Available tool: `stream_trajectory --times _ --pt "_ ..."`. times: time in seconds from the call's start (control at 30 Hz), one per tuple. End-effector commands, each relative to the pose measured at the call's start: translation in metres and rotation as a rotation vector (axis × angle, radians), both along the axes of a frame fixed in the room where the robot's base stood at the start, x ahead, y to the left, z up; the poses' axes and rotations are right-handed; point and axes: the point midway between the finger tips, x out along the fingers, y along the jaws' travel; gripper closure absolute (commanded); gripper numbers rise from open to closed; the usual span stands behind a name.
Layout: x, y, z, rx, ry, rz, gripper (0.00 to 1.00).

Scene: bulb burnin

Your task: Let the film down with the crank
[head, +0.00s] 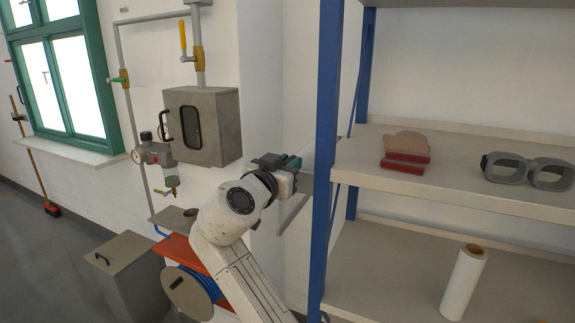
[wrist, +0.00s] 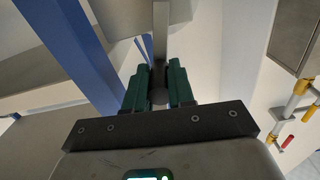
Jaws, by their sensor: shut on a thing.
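My gripper (head: 292,161) is at the left of the blue shelf post, in front of the white wall. In the wrist view its two green fingers (wrist: 158,88) are shut on a grey round grip (wrist: 159,96), which I take to be the crank's handle. A narrow grey bar (wrist: 160,35), likely the crank's arm, runs up from the grip. A grey plate (wrist: 125,14) shows beyond it at the upper left. I cannot make out the film for certain.
A blue-posted shelf (head: 450,190) stands close on the right, with red-brown blocks (head: 405,160), grey goggles (head: 528,170) and a white roll (head: 464,282). A grey wall box (head: 228,128), pipes and valves are at left. A grey bin (head: 125,270) stands below.

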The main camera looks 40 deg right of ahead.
Motion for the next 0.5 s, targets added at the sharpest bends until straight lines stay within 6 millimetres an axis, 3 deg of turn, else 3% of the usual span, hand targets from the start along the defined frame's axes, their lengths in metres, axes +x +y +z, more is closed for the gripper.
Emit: stream_trajectory --times 0.5 --pt "-0.0061 -0.0019 -0.0088 0.038 -0.108 0.002 1.00"
